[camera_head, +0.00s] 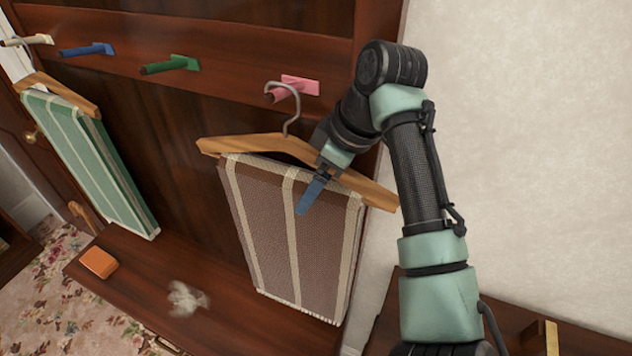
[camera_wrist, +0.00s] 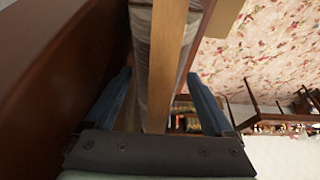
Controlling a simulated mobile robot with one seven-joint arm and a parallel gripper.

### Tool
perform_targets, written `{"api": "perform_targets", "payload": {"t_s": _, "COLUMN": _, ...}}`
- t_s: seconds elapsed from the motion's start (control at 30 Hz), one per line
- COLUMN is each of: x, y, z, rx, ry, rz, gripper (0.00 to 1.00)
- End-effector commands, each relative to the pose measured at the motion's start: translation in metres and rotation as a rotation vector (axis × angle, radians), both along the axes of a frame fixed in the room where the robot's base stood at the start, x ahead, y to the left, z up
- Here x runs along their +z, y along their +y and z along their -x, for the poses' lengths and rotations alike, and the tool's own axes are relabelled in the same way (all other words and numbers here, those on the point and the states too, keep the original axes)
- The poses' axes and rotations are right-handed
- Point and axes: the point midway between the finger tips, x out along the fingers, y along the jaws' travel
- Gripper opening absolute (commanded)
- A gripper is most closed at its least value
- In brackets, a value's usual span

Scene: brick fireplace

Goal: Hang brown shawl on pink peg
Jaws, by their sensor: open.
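The brown shawl (camera_head: 270,225) has cream stripes and is folded over a wooden hanger (camera_head: 265,143). The hanger's metal hook appears looped over the pink peg (camera_head: 300,85), and the shawl hangs below it, slightly tilted. My gripper (camera_head: 318,190) is at the hanger's right half. In the wrist view, my open fingers (camera_wrist: 160,85) stand on either side of the wooden hanger bar (camera_wrist: 165,45), with gaps showing beside it. Part of the shawl (camera_wrist: 142,60) also shows there. The far finger is hidden in the head view.
Green (camera_head: 170,65), blue (camera_head: 88,50) and cream (camera_head: 28,40) pegs line the rack to the left. A green striped shawl (camera_head: 85,155) hangs on a hanger at far left. An orange block (camera_head: 98,262) and a blurry whitish thing (camera_head: 187,298) are on the bench (camera_head: 235,325).

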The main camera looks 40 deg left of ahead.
Motion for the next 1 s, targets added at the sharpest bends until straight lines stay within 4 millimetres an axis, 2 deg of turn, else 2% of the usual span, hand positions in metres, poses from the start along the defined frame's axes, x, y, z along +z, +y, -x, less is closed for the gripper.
{"api": "perform_targets", "payload": {"t_s": 0.17, "x": 0.0, "y": -0.001, "z": -0.002, "rx": -0.005, "ry": -0.003, "rz": 0.001, "gripper": 1.0}}
{"api": "perform_targets", "payload": {"t_s": 0.27, "x": 0.007, "y": -0.004, "z": -0.003, "rx": -0.006, "ry": -0.005, "rz": -0.001, "gripper": 1.0}}
{"api": "perform_targets", "payload": {"t_s": 0.37, "x": 0.022, "y": -0.01, "z": -0.005, "rx": -0.007, "ry": -0.009, "rz": -0.002, "gripper": 1.0}}
{"api": "perform_targets", "payload": {"t_s": 0.7, "x": 0.094, "y": -0.039, "z": -0.01, "rx": -0.009, "ry": -0.011, "rz": -0.001, "gripper": 1.0}}
{"api": "perform_targets", "payload": {"t_s": 0.83, "x": 0.11, "y": -0.045, "z": -0.011, "rx": -0.006, "ry": -0.009, "rz": -0.001, "gripper": 1.0}}
{"api": "perform_targets", "payload": {"t_s": 1.0, "x": 0.12, "y": -0.049, "z": -0.011, "rx": -0.005, "ry": -0.007, "rz": -0.002, "gripper": 1.0}}
